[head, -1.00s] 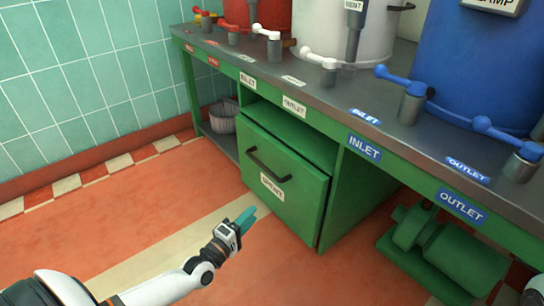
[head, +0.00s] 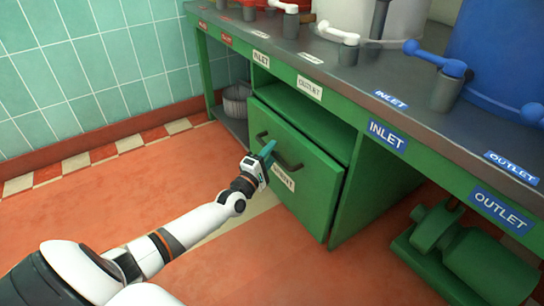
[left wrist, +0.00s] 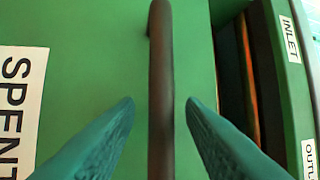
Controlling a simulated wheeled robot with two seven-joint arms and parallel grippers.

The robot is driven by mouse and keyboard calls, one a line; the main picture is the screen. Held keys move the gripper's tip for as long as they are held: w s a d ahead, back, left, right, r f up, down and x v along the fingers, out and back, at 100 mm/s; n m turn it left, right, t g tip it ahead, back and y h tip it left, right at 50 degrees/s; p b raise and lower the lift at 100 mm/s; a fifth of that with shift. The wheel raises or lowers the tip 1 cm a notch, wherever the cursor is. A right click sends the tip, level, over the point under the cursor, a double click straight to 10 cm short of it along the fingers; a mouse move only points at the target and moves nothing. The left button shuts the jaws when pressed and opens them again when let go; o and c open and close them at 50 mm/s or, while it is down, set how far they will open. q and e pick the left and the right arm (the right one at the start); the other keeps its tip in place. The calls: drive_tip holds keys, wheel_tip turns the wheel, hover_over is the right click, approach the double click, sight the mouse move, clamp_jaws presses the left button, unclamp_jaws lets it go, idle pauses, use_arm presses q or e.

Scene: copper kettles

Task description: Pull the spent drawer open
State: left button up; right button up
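The spent drawer (head: 308,205) is a green front under the bench, with a white SPENT label partly hidden by my left gripper in the head view. It looks shut. Its dark bar handle (head: 292,163) also shows in the left wrist view (left wrist: 161,60), running up and down the picture. My left gripper (head: 268,150) is at the handle. In the left wrist view its two teal fingers (left wrist: 160,104) are open, one on each side of the bar, with gaps visible. The SPENT label (left wrist: 14,110) shows at the left there. My right gripper is not in view.
The green bench (head: 345,108) has a grey top with blue valves (head: 436,60) and white valves (head: 338,34). A green pump (head: 440,232) stands under it at right. A basket (head: 236,100) sits on the low shelf at left. The floor before the drawer is clear.

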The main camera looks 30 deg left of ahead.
use_arm(q)
drive_tip(key=shift+w+r, duration=0.1)
drive_tip(key=shift+w, duration=0.25)
clamp_jaws()
drive_tip(key=shift+s, duration=0.1)
